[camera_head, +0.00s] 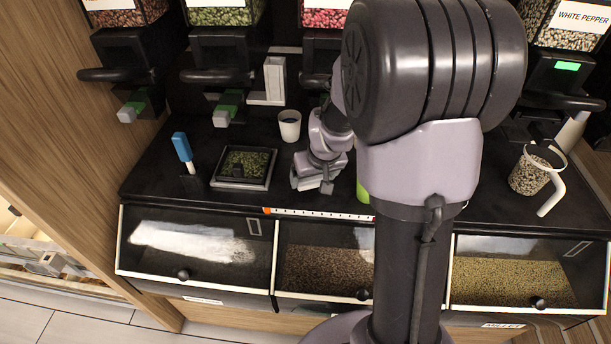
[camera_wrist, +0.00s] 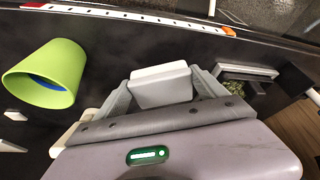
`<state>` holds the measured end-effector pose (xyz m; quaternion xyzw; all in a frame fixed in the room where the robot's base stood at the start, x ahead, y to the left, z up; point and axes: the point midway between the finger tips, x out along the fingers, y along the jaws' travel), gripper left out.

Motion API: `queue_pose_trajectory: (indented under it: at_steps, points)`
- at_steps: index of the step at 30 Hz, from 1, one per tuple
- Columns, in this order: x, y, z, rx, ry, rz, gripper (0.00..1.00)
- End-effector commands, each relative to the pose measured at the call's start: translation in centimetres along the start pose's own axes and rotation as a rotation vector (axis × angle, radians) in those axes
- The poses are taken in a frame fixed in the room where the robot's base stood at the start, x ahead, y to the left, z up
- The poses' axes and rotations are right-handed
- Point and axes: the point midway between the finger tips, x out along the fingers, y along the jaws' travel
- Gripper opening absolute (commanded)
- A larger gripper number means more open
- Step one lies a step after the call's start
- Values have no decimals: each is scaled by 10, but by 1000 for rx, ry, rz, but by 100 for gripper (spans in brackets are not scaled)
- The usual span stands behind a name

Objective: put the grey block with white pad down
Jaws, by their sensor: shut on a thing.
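The grey block with white pad (camera_wrist: 163,90) is between the jaws of my gripper (camera_wrist: 165,98) in the wrist view, its white pad facing away from the palm. My gripper is shut on it. In the head view my gripper (camera_head: 318,182) is low over the black counter, right of the tray of green bits and left of my large arm link. The block is hard to make out there. I cannot tell whether it touches the counter.
A green cup (camera_wrist: 45,75) lies left of my gripper in the wrist view. A black tray of green bits (camera_head: 243,183), a blue-and-white tool (camera_head: 183,149) and a white cup (camera_head: 290,126) stand nearby. A measuring strip (camera_head: 315,214) runs along the front edge. A jug (camera_head: 530,172) is far right.

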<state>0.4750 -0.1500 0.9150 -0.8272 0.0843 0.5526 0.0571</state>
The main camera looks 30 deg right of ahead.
Motion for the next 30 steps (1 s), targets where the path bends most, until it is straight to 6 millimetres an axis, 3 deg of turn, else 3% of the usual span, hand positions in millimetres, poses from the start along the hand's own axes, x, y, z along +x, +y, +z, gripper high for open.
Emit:
queue_pose_trajectory:
  at_steps: [7, 18, 19, 21, 30]
  points:
    - [36, 2, 10, -1, -2, 0, 49]
    - [38, 2, 11, -1, 0, 0, 49]
    - [37, 2, 11, -1, -1, 0, 85]
    - [37, 2, 10, -1, -1, 0, 99]
    - [28, 2, 8, -1, 0, 0, 100]
